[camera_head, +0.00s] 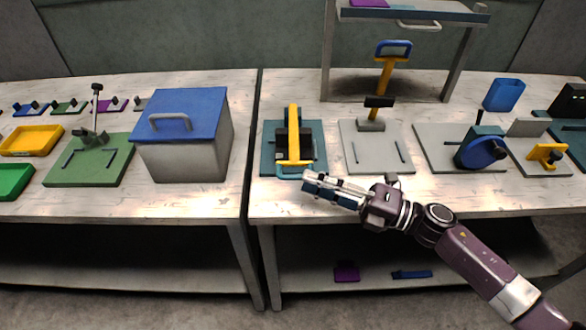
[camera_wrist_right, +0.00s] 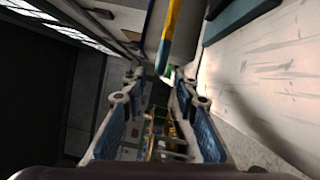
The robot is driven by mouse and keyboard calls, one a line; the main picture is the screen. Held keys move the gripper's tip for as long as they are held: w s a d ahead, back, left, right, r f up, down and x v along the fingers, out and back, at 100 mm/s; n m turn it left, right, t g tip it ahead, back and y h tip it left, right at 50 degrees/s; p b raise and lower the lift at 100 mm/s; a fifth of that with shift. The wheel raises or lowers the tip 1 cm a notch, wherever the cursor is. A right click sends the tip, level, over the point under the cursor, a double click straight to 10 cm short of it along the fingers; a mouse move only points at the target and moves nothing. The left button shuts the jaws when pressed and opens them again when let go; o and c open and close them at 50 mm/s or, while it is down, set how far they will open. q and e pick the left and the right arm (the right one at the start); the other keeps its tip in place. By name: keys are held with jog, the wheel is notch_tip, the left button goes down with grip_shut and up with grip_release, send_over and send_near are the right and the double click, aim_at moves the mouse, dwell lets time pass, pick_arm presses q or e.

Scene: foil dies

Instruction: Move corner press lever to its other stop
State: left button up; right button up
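A press on a teal base plate (camera_head: 316,133) stands at the left end of the right-hand table. It has a black body and a long yellow lever (camera_head: 294,118), with a blue and yellow handle (camera_head: 293,175) low at its front edge. I take this to be the corner press, but no label shows. My right gripper (camera_head: 307,182) is just right of the handle, with its fingertips close to it. In the wrist view its fingers (camera_wrist_right: 158,85) are apart, and a yellow and blue bar (camera_wrist_right: 168,38) shows just ahead of the tips. Contact cannot be told. My left gripper is out of view.
A grey box with a blue lid (camera_head: 185,110) stands on the left-hand table. The lower shelf is mostly clear.

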aim_at(292, 175)
jog(key=p+x, duration=0.1)
jog(key=x, duration=0.3)
jog(key=shift+a+r, duration=0.1)
jog(key=shift+r, duration=0.05)
jog(key=shift+w+a, duration=0.2)
jog(key=shift+a, duration=0.1)
jog(key=shift+w+a, duration=0.1)
jog(key=shift+a, duration=0.05)
jog(key=c, duration=0.7)
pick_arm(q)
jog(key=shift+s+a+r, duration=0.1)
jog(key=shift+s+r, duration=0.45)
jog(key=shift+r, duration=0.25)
pick_arm(e)
grip_shut()
